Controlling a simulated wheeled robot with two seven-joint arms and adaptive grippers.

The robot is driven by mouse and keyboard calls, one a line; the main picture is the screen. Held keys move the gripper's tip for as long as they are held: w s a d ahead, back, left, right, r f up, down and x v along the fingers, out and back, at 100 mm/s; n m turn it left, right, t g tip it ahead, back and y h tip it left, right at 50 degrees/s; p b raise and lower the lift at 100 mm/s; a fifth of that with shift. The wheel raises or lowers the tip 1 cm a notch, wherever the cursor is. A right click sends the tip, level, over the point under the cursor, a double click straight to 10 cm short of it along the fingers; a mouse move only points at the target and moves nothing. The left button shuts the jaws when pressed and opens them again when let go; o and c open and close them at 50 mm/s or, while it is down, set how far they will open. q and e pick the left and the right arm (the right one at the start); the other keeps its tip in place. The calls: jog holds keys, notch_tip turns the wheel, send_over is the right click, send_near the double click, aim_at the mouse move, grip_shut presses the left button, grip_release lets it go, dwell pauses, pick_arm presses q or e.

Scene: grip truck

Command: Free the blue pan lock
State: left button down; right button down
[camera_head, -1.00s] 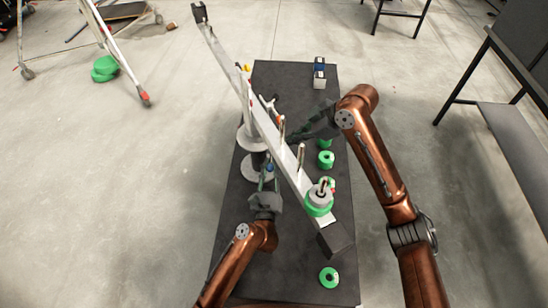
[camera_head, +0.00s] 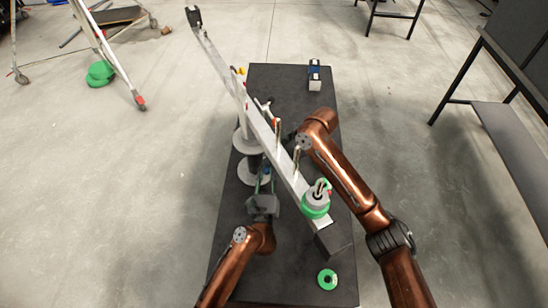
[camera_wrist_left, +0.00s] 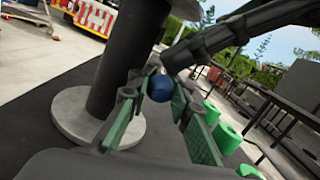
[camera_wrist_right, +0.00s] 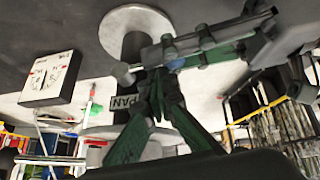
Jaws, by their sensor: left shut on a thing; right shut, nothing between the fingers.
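The blue pan lock knob (camera_wrist_left: 160,88) sits between the fingers of my left gripper (camera_wrist_left: 163,92) in the left wrist view, beside a dark column (camera_wrist_left: 128,60). My left gripper (camera_head: 266,182) is shut on it, left of the long beam in the head view. My right gripper (camera_wrist_right: 156,82) is shut and empty close to the column, which carries the lettering PAN (camera_wrist_right: 123,103). Its fingers also reach in from the upper right of the left wrist view, near the knob. In the head view the beam and arm hide most of my right gripper.
The pale beam (camera_head: 226,72) slants above the black table (camera_head: 290,285), with a green-based weight (camera_head: 316,207) near its close end. A loose green disc (camera_head: 327,279) lies at the front. A small box (camera_head: 315,76) stands at the back.

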pick_arm(q)
jog(key=shift+s+d+f, duration=0.1)
jog(key=shift+f, duration=0.3)
pick_arm(e)
jog(key=shift+f, duration=0.3)
pick_arm(q)
jog(key=shift+r, duration=0.15)
pick_arm(e)
jog(key=shift+s+d+f+t, duration=0.15)
jog(key=shift+f+t, duration=0.15)
jog(key=shift+f, duration=0.35)
pick_arm(q)
jog(key=c, duration=2.2)
grip_release()
jog(key=shift+r, duration=0.1)
jog(key=o, duration=0.4)
jog(key=shift+r, duration=0.2)
jog(key=shift+o, duration=0.2)
pick_arm(e)
jog(key=shift+r, duration=0.1)
jog(key=shift+r, duration=0.1)
